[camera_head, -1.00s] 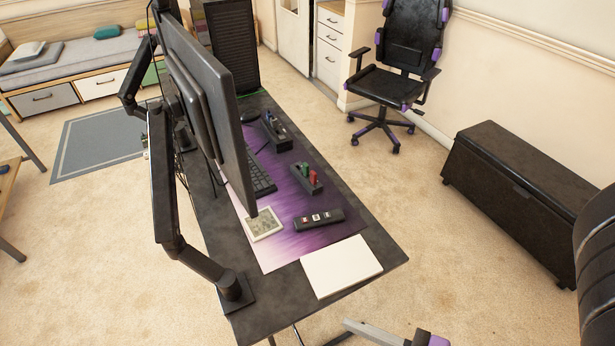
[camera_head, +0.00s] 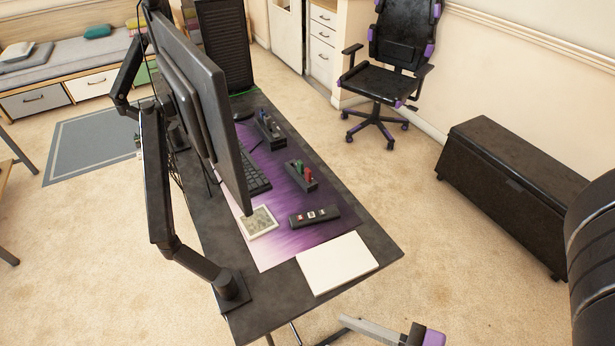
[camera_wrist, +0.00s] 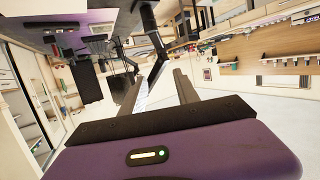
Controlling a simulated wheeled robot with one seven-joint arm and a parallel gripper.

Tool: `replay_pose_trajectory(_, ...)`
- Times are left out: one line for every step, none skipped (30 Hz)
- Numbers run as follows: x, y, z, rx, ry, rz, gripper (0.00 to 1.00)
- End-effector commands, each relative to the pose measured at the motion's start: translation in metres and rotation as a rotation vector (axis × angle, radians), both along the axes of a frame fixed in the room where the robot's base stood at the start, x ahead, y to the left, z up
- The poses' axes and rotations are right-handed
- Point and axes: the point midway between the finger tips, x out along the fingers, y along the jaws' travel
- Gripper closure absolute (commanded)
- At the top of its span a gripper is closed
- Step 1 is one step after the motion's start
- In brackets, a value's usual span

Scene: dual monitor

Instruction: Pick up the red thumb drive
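The red thumb drive (camera_head: 309,175) appears as a small red upright piece in a dark holder (camera_head: 302,184) on the desk's purple mat, beside a green piece (camera_head: 298,166). My gripper (camera_head: 346,322) shows only partly at the bottom edge of the head view, in front of the desk's near end and well apart from the drive. In the wrist view my gripper (camera_wrist: 156,80) has its two fingers spread with nothing between them. I cannot make out the red drive in the wrist view.
Monitors (camera_head: 220,110) on arms stand along the desk's left side. A black remote-like item (camera_head: 314,216), a framed picture (camera_head: 258,222), a white pad (camera_head: 336,264), a keyboard (camera_head: 257,180) and another holder (camera_head: 268,128) lie around. Open floor (camera_head: 440,240) is right of the desk, before a black chest (camera_head: 510,190).

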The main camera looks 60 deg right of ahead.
Motion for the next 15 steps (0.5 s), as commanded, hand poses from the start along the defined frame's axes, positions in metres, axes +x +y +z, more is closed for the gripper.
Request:
replay_pose_trajectory(0.0, 0.0, 0.0, 0.0, 0.0, 0.0, 0.63)
replay_pose_trajectory(0.0, 0.0, 0.0, 0.0, 0.0, 0.0, 0.62)
replay_pose_trajectory(0.0, 0.0, 0.0, -0.001, 0.0, -0.002, 0.62)
replay_pose_trajectory(0.0, -0.001, 0.0, 0.0, -0.001, -0.006, 0.62)
replay_pose_trajectory(0.003, -0.002, 0.001, 0.0, -0.008, -0.015, 0.62)
replay_pose_trajectory(0.008, -0.004, 0.003, 0.0, -0.025, -0.023, 0.62)
replay_pose_trajectory(0.014, -0.006, 0.006, -0.001, -0.042, -0.031, 0.62)
replay_pose_trajectory(0.021, -0.008, 0.01, -0.003, -0.063, -0.041, 0.62)
replay_pose_trajectory(0.031, -0.012, 0.014, -0.007, -0.095, -0.056, 0.62)
replay_pose_trajectory(0.04, -0.016, 0.017, -0.012, -0.119, -0.068, 0.62)
replay_pose_trajectory(0.049, -0.021, 0.019, -0.017, -0.144, -0.083, 0.62)
replay_pose_trajectory(0.061, -0.028, 0.022, -0.025, -0.179, -0.101, 0.62)
replay_pose_trajectory(0.071, -0.034, 0.023, -0.032, -0.202, -0.117, 0.62)
replay_pose_trajectory(0.08, -0.04, 0.024, -0.04, -0.222, -0.131, 0.62)
replay_pose_trajectory(0.092, -0.049, 0.023, -0.049, -0.242, -0.153, 0.62)
